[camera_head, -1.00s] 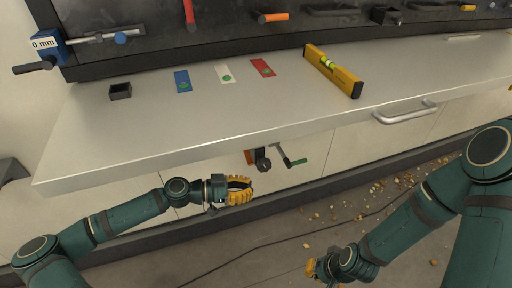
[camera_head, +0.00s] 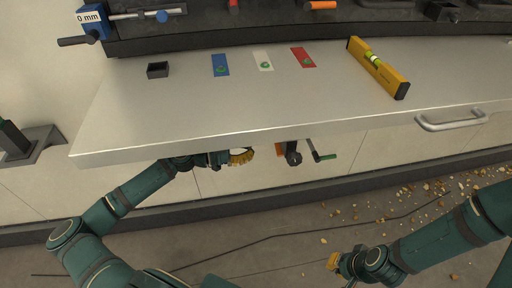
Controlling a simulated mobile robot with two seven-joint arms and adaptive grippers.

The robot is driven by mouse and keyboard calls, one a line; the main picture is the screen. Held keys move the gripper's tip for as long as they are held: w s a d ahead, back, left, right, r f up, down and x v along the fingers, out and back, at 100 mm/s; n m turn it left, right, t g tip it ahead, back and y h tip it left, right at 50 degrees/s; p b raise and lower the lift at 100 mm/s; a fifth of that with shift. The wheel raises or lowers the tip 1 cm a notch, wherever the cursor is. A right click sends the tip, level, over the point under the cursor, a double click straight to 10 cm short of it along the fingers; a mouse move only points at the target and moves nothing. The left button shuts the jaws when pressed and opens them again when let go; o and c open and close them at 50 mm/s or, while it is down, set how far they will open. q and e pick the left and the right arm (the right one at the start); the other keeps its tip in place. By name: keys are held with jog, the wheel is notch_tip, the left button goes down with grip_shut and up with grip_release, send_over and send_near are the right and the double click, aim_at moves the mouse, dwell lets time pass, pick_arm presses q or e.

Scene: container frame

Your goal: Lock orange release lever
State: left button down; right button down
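The orange release lever (camera_head: 281,150) shows as a small orange piece under the front edge of the workbench, beside a black knob (camera_head: 293,156). The bench edge hides its upper part. My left gripper (camera_head: 243,156) has yellow fingers and is just under the bench edge, left of the lever and apart from it in the picture. A pale gap shows between its fingers, so it looks open, with nothing visible in it. My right gripper (camera_head: 333,262) is low over the floor, far from the lever; its fingers are too small to judge.
A crank with a green handle (camera_head: 328,157) hangs right of the knob. The bench top (camera_head: 210,110) holds a yellow spirit level (camera_head: 378,67), coloured cards and a small black box (camera_head: 157,69). A metal handle (camera_head: 450,119) sticks out at the front right.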

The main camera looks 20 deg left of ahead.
pick_arm(q)
jog(key=x, duration=0.8)
jog(key=shift+w+d+p, duration=0.15)
jog(key=shift+d+p, duration=0.05)
jog(key=shift+p, duration=0.2)
pick_arm(e)
jog(key=shift+w+r, duration=0.2)
jog(key=shift+r, duration=0.2)
jog(key=shift+f, duration=0.1)
pick_arm(q)
jog(key=shift+d+f+m+b, duration=0.1)
jog(key=shift+f+m+b, duration=0.25)
jog(key=shift+b, duration=0.45)
pick_arm(e)
jog(key=shift+s+a+f, duration=0.25)
jog(key=shift+a+f, duration=0.4)
jog(key=shift+a, duration=0.15)
